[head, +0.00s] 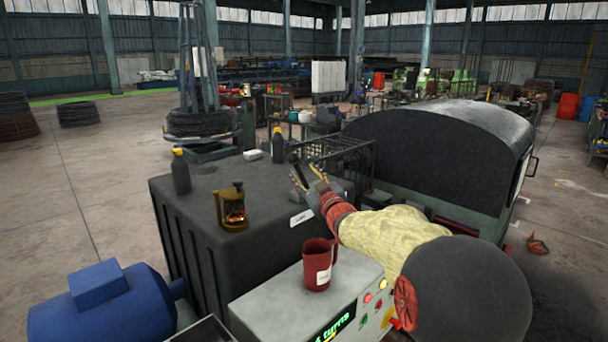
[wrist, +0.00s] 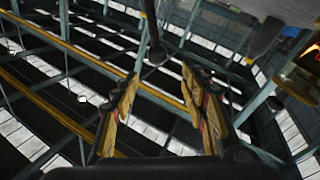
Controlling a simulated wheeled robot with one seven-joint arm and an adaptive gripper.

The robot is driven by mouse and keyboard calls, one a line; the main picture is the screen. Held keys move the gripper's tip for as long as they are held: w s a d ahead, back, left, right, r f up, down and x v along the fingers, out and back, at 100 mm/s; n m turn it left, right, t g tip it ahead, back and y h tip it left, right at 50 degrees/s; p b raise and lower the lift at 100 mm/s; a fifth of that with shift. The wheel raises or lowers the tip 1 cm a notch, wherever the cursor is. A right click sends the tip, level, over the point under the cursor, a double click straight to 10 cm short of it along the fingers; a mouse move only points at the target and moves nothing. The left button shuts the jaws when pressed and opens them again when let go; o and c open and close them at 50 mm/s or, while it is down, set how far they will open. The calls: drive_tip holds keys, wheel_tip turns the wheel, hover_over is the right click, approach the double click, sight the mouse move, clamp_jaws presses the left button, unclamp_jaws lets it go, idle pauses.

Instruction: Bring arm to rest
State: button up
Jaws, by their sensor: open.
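My arm reaches from the lower right in the head view, with a pale yellow sleeve-like cover and a red band near the wrist. My gripper (head: 307,176) is at its end, raised near the far right part of the black cabinet top (head: 200,215). In the wrist view my gripper (wrist: 155,100) shows two yellow-edged fingers spread apart, with nothing between them. That view looks up at the roof beams and windows. I cannot tell the exact height of my gripper above the cabinet.
A brass lantern (head: 232,208), a dark bottle (head: 180,172) and another bottle (head: 278,146) stand on the cabinet. A red mug (head: 319,264) stands on the grey control box (head: 275,300), close to my arm. A wire basket (head: 345,160) is behind my gripper. A blue motor (head: 105,305) is lower left.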

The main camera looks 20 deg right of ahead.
drive_tip(key=s+a+f+m+g, duration=0.1)
drive_tip(key=s+a+f+g, duration=0.3)
drive_tip(key=s, duration=1.2)
drive_tip(key=s+a+f+m+g, duration=0.1)
drive_tip(key=s+a+f+g, duration=0.4)
drive_tip(key=s, duration=1.1)
drive_tip(key=s+a+f+m+g, duration=0.1)
drive_tip(key=s+a+f+g, duration=0.4)
drive_tip(key=s, duration=1.2)
drive_tip(key=a+f, duration=0.4)
drive_tip(key=f, duration=0.1)
drive_tip(key=shift+a+m, duration=0.2)
drive_tip(key=shift+m, duration=0.2)
drive_tip(key=shift+r, duration=0.1)
